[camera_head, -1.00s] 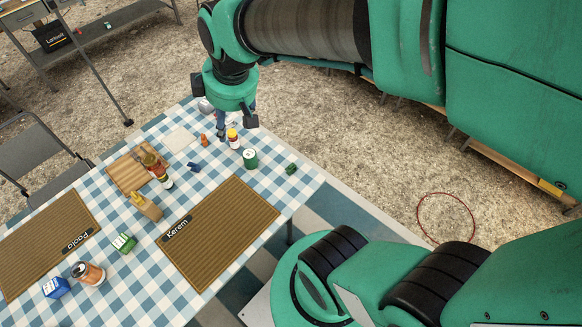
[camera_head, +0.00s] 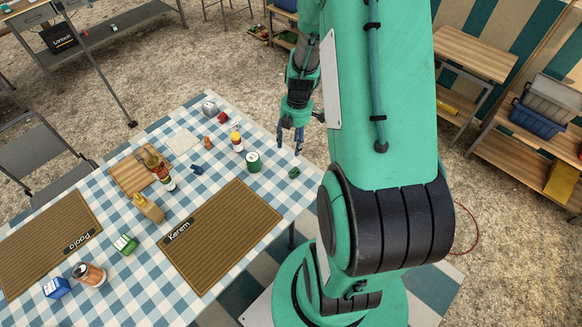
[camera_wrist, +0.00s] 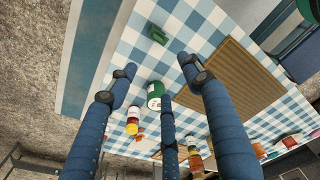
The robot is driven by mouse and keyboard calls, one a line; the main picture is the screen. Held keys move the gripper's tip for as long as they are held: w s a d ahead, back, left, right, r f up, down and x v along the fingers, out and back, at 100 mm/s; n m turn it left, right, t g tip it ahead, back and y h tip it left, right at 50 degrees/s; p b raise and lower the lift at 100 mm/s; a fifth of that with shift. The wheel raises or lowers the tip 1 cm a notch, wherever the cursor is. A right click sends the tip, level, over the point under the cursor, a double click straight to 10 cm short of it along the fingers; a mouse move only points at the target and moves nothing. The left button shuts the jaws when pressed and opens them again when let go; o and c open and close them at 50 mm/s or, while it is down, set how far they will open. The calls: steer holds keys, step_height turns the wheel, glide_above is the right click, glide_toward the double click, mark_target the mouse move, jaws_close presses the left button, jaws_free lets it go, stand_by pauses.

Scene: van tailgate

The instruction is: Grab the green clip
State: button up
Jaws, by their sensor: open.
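The green clip (camera_head: 294,172) lies on the checked tablecloth near the table's right edge in the head view, just right of the green can (camera_head: 254,162). In the wrist view the clip (camera_wrist: 157,34) lies on the cloth beyond the fingertips, near the top middle. My gripper (camera_head: 289,138) is open and empty above the far right side of the table, behind the clip in the head view. In the wrist view its blue fingers (camera_wrist: 155,85) are spread apart, with the green can (camera_wrist: 155,96) showing between them.
The table (camera_head: 225,262) also holds a red-and-yellow bottle (camera_head: 237,142), a dark blue item (camera_head: 197,170), a brown mat labelled Kerem (camera_head: 225,225), a mustard-coloured bottle (camera_head: 147,207) and a wooden board (camera_head: 133,175). The cloth around the clip is clear except for the can.

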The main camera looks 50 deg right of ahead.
mark_target(293, 170)
steer(key=f, duration=0.1)
steer(key=d+f, duration=0.1)
steer(key=s+f+n, duration=0.1)
steer(key=shift+s+d, duration=0.1)
steer(key=shift+d, duration=0.15)
steer(key=shift+f, duration=0.2)
steer(key=f, duration=0.2)
steer(key=f+b, duration=0.1)
steer(key=f, duration=0.2)
steer(key=a+f, duration=0.1)
steer(key=f, duration=0.1)
steer(key=shift+f, duration=0.15)
steer(key=shift+f+b, duration=0.3)
steer(key=shift+f, duration=0.2)
steer(key=shift+f, duration=0.1)
steer(key=shift+w+a+f+b, duration=0.15)
steer(key=shift+f+b, duration=0.2)
steer(key=shift+f, duration=0.9)
steer(key=shift+w+a+f+b, duration=0.15)
steer(key=shift+f+b, duration=0.2)
steer(key=shift+f, duration=0.9)
steer(key=c, duration=1)
